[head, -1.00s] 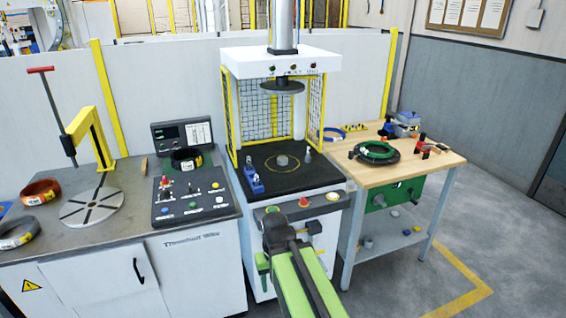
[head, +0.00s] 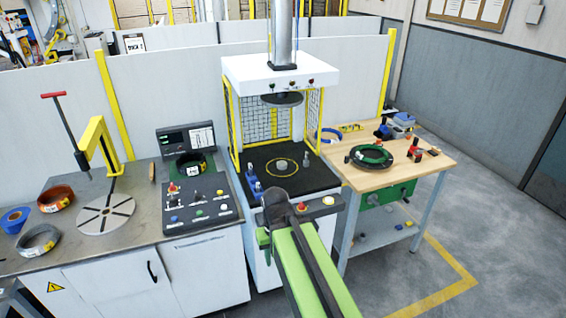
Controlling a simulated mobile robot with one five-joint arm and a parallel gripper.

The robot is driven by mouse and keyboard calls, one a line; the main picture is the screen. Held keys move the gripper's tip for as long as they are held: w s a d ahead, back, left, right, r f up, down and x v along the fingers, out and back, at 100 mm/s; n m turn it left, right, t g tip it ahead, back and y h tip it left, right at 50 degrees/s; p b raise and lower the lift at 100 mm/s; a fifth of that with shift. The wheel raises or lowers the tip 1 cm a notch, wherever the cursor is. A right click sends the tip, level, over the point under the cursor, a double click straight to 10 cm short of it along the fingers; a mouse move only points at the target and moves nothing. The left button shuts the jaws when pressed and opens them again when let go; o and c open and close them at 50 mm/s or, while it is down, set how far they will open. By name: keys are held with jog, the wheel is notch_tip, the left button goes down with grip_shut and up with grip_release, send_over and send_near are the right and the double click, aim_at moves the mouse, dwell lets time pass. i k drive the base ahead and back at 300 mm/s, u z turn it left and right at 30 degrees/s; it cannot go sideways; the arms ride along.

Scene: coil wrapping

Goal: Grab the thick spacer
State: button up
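A short grey cylinder (head: 282,165) stands inside a yellow ring on the black bed of the press. A slimmer grey piece (head: 306,159) stands to its right on the same bed. I cannot tell which piece, if either, is the thick spacer; no label can be read. My green and black arm reaches up from the bottom toward the front of the press. Its dark joint shows in front of the press, but my gripper is hidden from view.
The press (head: 280,72) has yellow-framed mesh guards and a raised round plate. A wooden workbench (head: 425,165) with a green coil (head: 370,156) and tools stands right; small parts lie on its shelf. A grey counter with coils and a control panel (head: 193,205) stands left. Floor at right is clear.

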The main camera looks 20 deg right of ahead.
aim_at(281, 165)
jog(key=z, duration=4)
jog(key=i, duration=0.1)
jog(key=u, duration=2.1)
jog(key=i, duration=3.75)
jog(key=u, duration=2.6)
jog(key=k, duration=0.2)
jog(key=u, duration=2.15)
jog(key=i, duration=0.55)
jog(key=z, duration=0.05)
